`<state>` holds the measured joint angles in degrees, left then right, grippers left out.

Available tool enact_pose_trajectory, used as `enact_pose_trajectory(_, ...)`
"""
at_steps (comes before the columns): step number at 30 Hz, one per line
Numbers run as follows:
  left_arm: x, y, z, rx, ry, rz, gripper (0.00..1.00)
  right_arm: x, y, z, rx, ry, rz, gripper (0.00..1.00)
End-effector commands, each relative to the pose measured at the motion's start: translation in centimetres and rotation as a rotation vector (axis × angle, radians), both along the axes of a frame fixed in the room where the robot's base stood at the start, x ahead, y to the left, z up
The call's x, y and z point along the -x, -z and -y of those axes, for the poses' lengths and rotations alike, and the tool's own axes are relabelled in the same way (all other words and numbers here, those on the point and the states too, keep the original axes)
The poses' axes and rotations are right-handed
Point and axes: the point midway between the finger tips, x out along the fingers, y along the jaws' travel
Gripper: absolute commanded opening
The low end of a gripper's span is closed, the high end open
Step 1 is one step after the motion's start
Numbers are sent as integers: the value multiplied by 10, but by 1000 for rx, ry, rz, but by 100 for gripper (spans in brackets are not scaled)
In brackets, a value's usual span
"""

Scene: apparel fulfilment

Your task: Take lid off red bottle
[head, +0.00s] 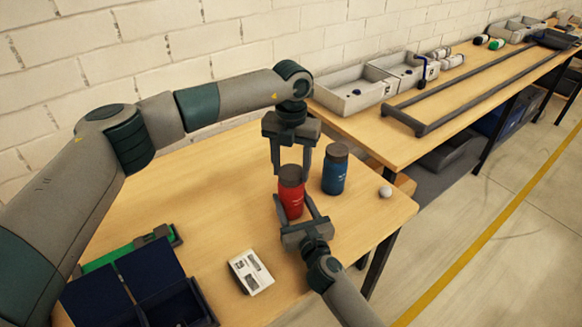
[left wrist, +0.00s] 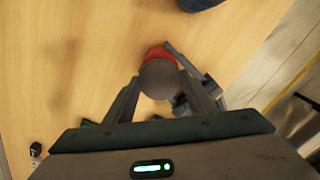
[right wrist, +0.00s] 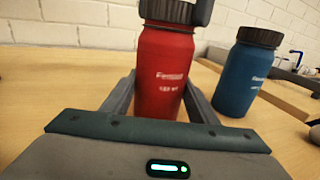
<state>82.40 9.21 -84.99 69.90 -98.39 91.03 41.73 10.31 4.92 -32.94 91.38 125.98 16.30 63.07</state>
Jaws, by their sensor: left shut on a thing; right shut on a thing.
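The red bottle (head: 291,198) stands upright on the wooden table, with its dark lid (head: 291,173) on top; the lid also shows from above in the left wrist view (left wrist: 160,79). My left gripper (head: 291,172) comes down from above and is shut on the lid, a finger on each side. My right gripper (head: 296,208) is low at the front and is shut on the bottle's body. In the right wrist view the red bottle (right wrist: 165,75) stands between its fingers, and the lid (right wrist: 168,11) sits on the bottle's neck, partly covered by a left finger.
A blue bottle (head: 335,172) with a dark lid stands close to the right of the red one. A small white ball (head: 385,192), a white box (head: 250,272) and a dark blue open case (head: 150,280) are on the table. Grey bins (head: 350,95) stand on the table behind.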

Motion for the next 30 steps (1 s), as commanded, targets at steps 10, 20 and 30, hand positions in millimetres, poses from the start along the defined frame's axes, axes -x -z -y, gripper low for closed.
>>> enact_pose_trajectory(10,0,0,0,1,-541,0,24,0,1,0,0,1,-1,0)
enact_pose_trajectory(20,0,-1,0,1,-797,1,24,0,1,0,0,0,-1,0)
enact_pose_trajectory(30,0,-1,1,1,-798,1,24,0,1,0,0,0,-1,0)
